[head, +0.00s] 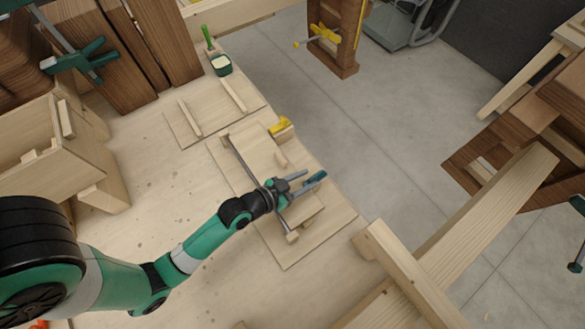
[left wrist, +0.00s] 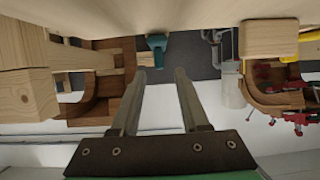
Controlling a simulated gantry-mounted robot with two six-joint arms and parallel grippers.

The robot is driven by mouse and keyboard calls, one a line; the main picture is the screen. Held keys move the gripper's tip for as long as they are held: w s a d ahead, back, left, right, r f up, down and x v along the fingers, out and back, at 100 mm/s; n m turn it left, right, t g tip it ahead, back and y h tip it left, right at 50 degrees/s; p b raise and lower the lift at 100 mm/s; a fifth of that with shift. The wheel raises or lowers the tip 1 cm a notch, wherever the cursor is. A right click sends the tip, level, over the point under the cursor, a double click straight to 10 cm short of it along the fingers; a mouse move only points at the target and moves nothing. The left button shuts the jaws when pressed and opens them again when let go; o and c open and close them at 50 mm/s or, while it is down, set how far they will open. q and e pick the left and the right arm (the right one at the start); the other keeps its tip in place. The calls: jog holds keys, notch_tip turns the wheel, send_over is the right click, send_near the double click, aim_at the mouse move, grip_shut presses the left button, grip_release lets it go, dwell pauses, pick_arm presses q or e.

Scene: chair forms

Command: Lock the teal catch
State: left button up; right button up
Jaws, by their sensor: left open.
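The teal catch (head: 314,179) is at the right edge of the fixture board (head: 285,250) on the workbench. It lies just beyond the fingertips of my left gripper (head: 291,183), which reaches in over the board. In the left wrist view the teal catch (left wrist: 157,42) shows ahead of the two fingers of my left gripper (left wrist: 160,75), roughly centred between them. The fingers are apart with nothing held. I cannot tell whether they touch the catch. My right gripper is not in view.
A yellow catch (head: 281,126) is farther back on the same board. A second board (head: 212,112) and a green cup (head: 221,65) with a brush stand behind. A wooden box (head: 35,140) and clamp (head: 82,60) are at left.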

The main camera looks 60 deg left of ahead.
pick_arm(q)
jog(key=v, duration=0.7)
